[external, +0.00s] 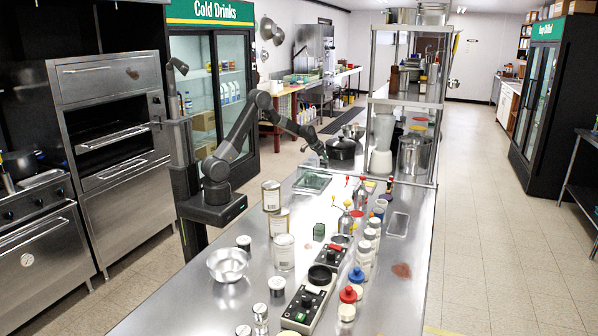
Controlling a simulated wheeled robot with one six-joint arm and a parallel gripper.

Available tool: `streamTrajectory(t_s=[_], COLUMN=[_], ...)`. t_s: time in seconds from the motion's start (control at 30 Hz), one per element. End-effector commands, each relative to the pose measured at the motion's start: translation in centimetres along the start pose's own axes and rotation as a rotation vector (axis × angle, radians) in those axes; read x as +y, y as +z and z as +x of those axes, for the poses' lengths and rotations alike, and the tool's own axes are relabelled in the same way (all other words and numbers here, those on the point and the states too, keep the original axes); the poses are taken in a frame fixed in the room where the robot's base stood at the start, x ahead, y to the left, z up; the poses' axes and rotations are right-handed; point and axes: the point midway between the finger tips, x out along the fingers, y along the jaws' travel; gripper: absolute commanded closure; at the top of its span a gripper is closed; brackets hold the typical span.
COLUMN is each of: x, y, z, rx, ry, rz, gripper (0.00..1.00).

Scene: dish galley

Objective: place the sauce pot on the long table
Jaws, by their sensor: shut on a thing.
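The sauce pot (342,149) appears to be the dark, rounded pot near the far part of the long table (385,295), a steel-topped counter. My arm reaches out from the left side of the table. My gripper (322,158) is at the pot's left side, shut on it, though the fingers are small and dark here. I cannot tell whether the pot rests on the tabletop or hangs just above it.
A glass-like tray (312,181) lies just in front of my gripper. A blender (382,145) and a large steel pot (413,154) stand to the right under a shelf rack. Cans, bottles and a steel bowl (228,264) crowd the near table.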

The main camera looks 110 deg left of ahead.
Motion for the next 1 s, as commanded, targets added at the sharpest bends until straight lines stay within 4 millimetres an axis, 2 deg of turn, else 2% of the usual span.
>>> streamTrajectory(t_s=[0.2,0.23,0.3,0.33,0.73,0.87,1.0], x=[0.0,0.0,0.0,0.0,0.0,0.0,0.0], y=[0.2,0.1,0.1,0.1,-0.1,-0.1,-0.1], z=[0.4,0.2,0.2,0.2,-0.4,-2.1,-4.7], rx=[0.000,0.000,0.000,0.000,0.001,0.003,0.004], ry=[0.000,0.000,0.000,0.000,0.000,-0.001,-0.001], rz=[0.000,0.000,0.000,0.000,0.000,0.000,0.000], gripper=[0.77,0.45,0.31,0.29,0.29,0.29,0.29])
